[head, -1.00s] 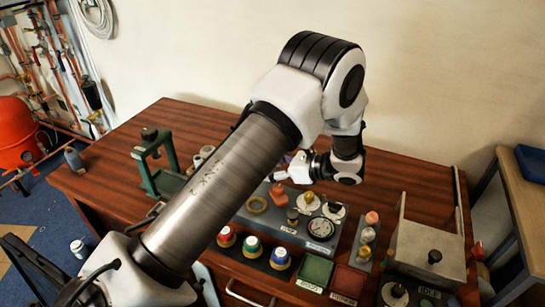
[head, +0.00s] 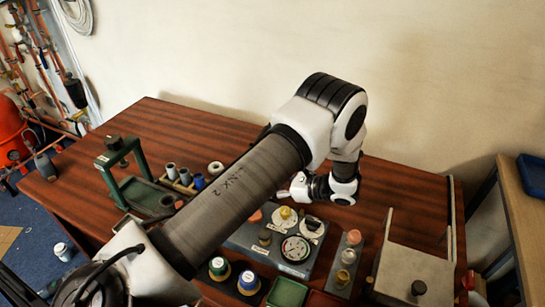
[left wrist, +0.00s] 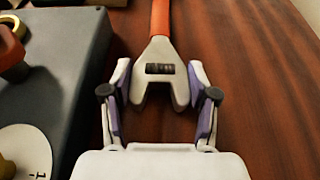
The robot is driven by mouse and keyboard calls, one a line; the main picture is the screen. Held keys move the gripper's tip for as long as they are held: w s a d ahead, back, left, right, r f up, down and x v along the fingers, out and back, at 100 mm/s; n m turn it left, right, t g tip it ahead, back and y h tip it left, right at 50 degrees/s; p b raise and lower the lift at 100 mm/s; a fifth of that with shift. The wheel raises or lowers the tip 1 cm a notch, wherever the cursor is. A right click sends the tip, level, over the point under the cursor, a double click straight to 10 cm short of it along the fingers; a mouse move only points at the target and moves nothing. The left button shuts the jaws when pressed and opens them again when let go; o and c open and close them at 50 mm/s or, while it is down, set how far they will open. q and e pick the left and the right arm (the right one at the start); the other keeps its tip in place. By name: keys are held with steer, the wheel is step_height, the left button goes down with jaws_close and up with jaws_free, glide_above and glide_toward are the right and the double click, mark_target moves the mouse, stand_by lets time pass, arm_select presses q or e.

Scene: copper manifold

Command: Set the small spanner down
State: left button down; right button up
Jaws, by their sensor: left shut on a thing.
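The small spanner (left wrist: 158,52) has a grey open-jawed head and an orange handle running away to the top of the left wrist view. My left gripper (left wrist: 159,82) is shut on its head, with a purple-lined finger on each side. The spanner is over bare wooden tabletop; I cannot tell whether it touches the wood. In the head view my left gripper (head: 291,190) is partly hidden by my arm, beyond the grey block, and the spanner is not clear there. My right gripper is not in view.
A grey block (head: 262,252) with a dial and knobs stands beside the gripper; it also shows at left in the left wrist view (left wrist: 62,90). A green press (head: 125,165) stands at the left, a grey box (head: 415,270) at the right. The table's back (head: 235,130) is clear.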

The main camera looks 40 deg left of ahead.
arm_select(q)
steer(key=shift+f, duration=0.1)
steer(key=shift+c, duration=1.5)
jaws_free()
